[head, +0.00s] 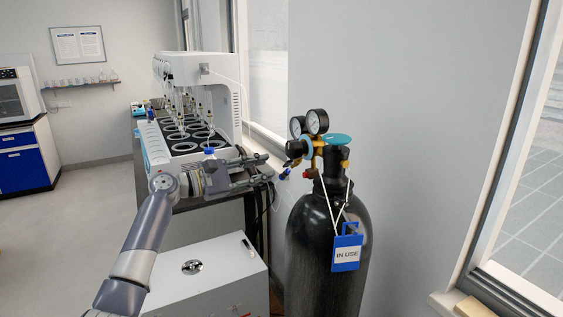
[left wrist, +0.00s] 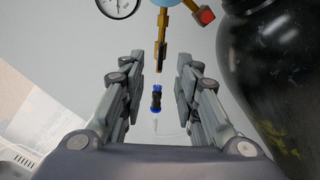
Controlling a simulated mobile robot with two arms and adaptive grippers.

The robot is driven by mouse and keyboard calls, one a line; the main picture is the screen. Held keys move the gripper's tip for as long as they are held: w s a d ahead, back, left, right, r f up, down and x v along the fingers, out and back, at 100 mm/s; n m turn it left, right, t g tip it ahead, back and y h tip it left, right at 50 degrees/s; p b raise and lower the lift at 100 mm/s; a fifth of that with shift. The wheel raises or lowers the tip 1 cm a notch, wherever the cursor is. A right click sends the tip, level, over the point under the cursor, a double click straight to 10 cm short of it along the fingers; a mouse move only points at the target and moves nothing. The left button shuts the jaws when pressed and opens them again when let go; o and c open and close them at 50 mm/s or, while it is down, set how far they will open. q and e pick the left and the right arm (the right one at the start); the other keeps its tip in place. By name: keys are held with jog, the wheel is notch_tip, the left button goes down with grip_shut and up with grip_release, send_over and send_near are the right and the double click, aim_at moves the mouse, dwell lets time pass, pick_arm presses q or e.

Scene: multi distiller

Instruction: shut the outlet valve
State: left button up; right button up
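A dark gas cylinder (head: 325,245) stands upright by the wall, with a brass regulator (head: 330,160) on top. A small blue-and-black inline fitting (left wrist: 156,98), which looks like the outlet valve, hangs on a thin clear tube below a brass outlet stem (left wrist: 162,45). In the head view its blue end (head: 285,173) shows just right of my left fingertips. My left gripper (head: 268,168) is open and empty. In the left wrist view its fingers (left wrist: 160,65) stand apart on either side of the fitting, not touching it. My right gripper is not in view.
Two gauges (head: 309,123) and a teal knob (head: 338,139) top the regulator. An "IN USE" tag (head: 347,254) hangs on the cylinder. The white distiller (head: 205,70) stands behind my left gripper on a bench. A grey box (head: 215,275) sits below.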

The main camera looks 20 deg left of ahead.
aim_at(285, 164)
pick_arm(q)
jog(key=shift+p+x, duration=0.8)
jog(key=shift+x, duration=2.55)
jog(key=shift+f, duration=0.1)
grip_shut()
